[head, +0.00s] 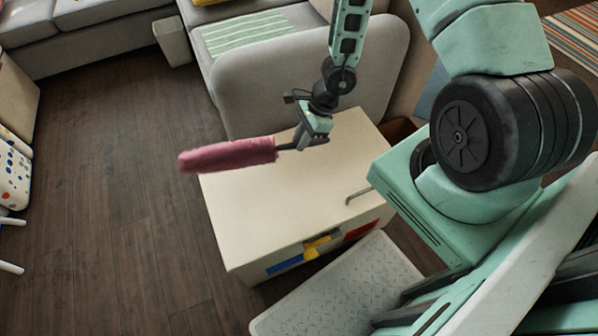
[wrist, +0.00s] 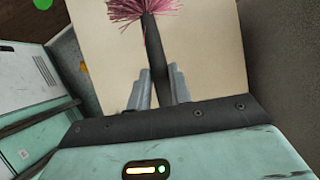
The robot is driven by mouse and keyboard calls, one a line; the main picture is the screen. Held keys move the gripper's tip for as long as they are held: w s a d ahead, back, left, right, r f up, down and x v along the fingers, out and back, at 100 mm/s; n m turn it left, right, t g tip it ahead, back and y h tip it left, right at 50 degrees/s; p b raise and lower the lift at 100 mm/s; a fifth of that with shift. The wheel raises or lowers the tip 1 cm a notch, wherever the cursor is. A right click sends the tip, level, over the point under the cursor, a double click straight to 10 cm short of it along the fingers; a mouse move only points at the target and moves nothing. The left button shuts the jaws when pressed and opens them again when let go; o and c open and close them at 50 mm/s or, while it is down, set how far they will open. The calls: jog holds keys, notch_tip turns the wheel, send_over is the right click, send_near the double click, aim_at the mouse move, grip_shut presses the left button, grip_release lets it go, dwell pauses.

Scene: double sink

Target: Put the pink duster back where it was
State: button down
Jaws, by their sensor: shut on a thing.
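The pink duster (head: 228,156) has a fluffy pink head and a dark handle. In the head view its head points left and is over the left edge of the white-topped cabinet (head: 240,215). My gripper (head: 298,143) is shut on the handle, to the right of the pink head. In the wrist view the dark handle (wrist: 154,60) runs up between the two grey fingers of my gripper (wrist: 160,88), with pink fibres (wrist: 140,10) at the top edge. The duster appears held above the cabinet top; the exact height is hard to tell.
A grey sofa (head: 250,85) stands behind the cabinet, with a green striped cloth (head: 237,36). A bent metal handle (head: 358,195) is at the cabinet's right side. A white textured tray-like surface (head: 345,290) is in front. Open wooden floor (head: 110,180) lies to the left.

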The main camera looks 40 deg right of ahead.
jog(key=shift+n+h, duration=0.3)
jog(key=shift+h, duration=0.4)
jog(key=d+f+b, duration=0.1)
jog(key=f, duration=0.3)
jog(key=w+d+f+b, duration=0.1)
jog(key=f+b, duration=0.1)
jog(key=f, duration=0.2)
jog(key=w+d+f+b, duration=0.1)
jog(key=f+b, duration=0.1)
jog(key=f, duration=0.1)
jog(key=shift+w+f, duration=0.15)
jog(key=shift+f, duration=0.25)
jog(key=shift+f, duration=0.1)
jog(key=c, duration=1.3)
grip_release()
